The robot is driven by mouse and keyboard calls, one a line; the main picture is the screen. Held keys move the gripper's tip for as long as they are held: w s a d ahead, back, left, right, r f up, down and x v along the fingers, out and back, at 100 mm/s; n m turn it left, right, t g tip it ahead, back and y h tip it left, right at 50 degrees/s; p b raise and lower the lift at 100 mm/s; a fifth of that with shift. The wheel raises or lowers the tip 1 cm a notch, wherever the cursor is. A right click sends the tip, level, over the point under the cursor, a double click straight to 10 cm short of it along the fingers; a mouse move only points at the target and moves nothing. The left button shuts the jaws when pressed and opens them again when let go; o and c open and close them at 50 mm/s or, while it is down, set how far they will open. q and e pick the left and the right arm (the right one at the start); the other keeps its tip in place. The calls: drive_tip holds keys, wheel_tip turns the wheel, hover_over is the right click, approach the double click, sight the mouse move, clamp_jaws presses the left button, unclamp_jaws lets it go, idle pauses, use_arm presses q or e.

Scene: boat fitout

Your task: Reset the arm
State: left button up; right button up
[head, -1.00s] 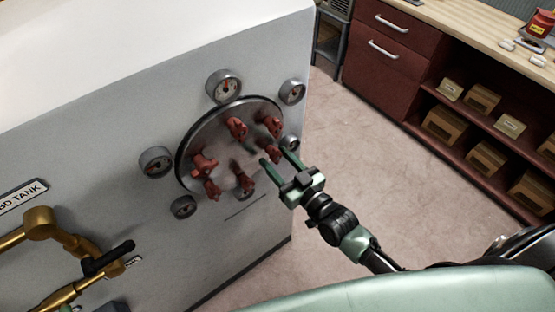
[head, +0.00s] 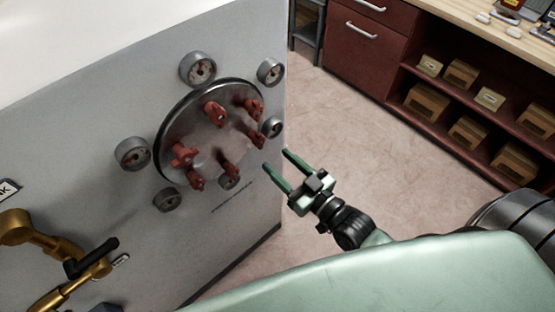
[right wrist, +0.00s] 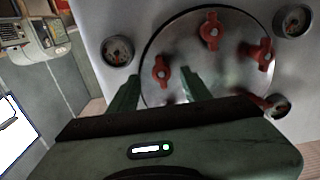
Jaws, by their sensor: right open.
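My right gripper (head: 274,160) is open and empty, to the right of a round metal plate (head: 233,137) on the side of a grey-white cabinet (head: 90,130). The plate carries several red valve handles, and the rightmost lower handle (head: 257,139) is the closest to my fingers, with a gap between. In the right wrist view my green fingers (right wrist: 164,88) stand apart, with the plate and a red handle (right wrist: 162,71) beyond them. My left gripper is not in view.
Several round gauges (head: 198,69) surround the plate. Brass pipes with a black lever (head: 91,258) stick out at lower left. A dark red shelf unit (head: 385,60) with small boxes stands at upper right. Open floor (head: 350,130) lies between it and the cabinet.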

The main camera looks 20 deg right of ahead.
idle(0.3)
drive_tip(key=s+d+f+g+h, duration=0.2)
drive_tip(key=s+f+g, duration=0.15)
drive_tip(key=f, duration=0.75)
drive_tip(key=s+d+f+m+g+h, duration=0.15)
drive_tip(key=s+f, duration=0.25)
drive_tip(key=f, duration=0.8)
drive_tip(key=s+d+f+g+h, duration=0.1)
drive_tip(key=s+d+f+g, duration=0.2)
drive_tip(key=f, duration=0.8)
drive_tip(key=s+f+g, duration=0.2)
drive_tip(key=s+f, duration=0.3)
drive_tip(key=s, duration=0.3)
drive_tip(key=s+f+g+h+b, duration=0.1)
drive_tip(key=s+f+g, duration=0.2)
drive_tip(key=s+f, duration=0.2)
drive_tip(key=s+f+g, duration=0.3)
drive_tip(key=s+f, duration=0.3)
drive_tip(key=s, duration=0.6)
drive_tip(key=shift+h, duration=0.35)
drive_tip(key=shift+s+f, duration=0.1)
